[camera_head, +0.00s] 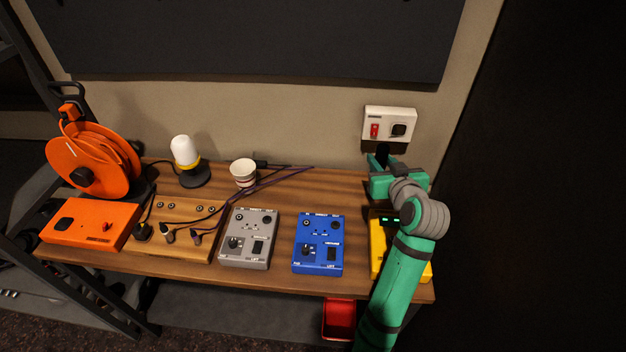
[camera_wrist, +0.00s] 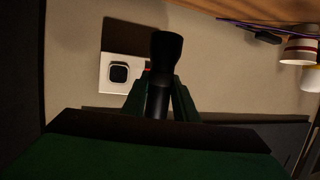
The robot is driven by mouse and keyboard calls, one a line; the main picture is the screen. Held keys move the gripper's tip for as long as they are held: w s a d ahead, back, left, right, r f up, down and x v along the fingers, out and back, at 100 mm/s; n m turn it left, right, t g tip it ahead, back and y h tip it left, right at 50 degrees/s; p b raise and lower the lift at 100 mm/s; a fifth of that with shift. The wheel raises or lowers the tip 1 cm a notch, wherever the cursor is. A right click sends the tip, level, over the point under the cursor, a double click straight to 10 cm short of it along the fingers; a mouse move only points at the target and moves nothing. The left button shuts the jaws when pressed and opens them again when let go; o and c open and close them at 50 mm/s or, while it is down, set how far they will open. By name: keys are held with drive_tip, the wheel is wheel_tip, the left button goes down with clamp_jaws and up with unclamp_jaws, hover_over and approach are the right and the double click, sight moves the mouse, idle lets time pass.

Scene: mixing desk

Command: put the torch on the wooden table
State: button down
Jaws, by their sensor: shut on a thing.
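The black torch (camera_wrist: 166,48) is held between the two green fingers of my gripper (camera_wrist: 160,95) in the wrist view, its wider head sticking out beyond them. In the head view my gripper (camera_head: 383,170) is at the back right of the wooden table (camera_head: 285,192), just below the wall socket. The torch (camera_head: 381,153) shows there as a small dark shape against the wall. It looks held above the table top; the exact height is hard to tell. My arm hides part of the table's right end.
Grey (camera_head: 249,239) and blue (camera_head: 319,243) pedals stand at the front, with a yellow one (camera_head: 377,263) partly behind my arm. A paper cup (camera_head: 243,172), a lamp (camera_head: 186,161) and cables lie further left. The wall socket (camera_head: 389,126) is close to my gripper. Bare wood shows behind the blue pedal.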

drive_tip(key=shift+w+a+f, duration=0.95)
drive_tip(key=shift+a+f, duration=0.95)
drive_tip(key=shift+f, duration=0.15)
drive_tip(key=shift+w+a+f, duration=0.9)
drive_tip(key=shift+a+f, duration=1.05)
drive_tip(key=shift+f, duration=0.15)
drive_tip(key=shift+w+a+f, duration=0.95)
drive_tip(key=shift+a+f, duration=0.95)
drive_tip(key=shift+f, duration=0.15)
drive_tip(key=shift+f, duration=0.1)
drive_tip(key=c, duration=1.4)
unclamp_jaws()
drive_tip(key=v, duration=1.2)
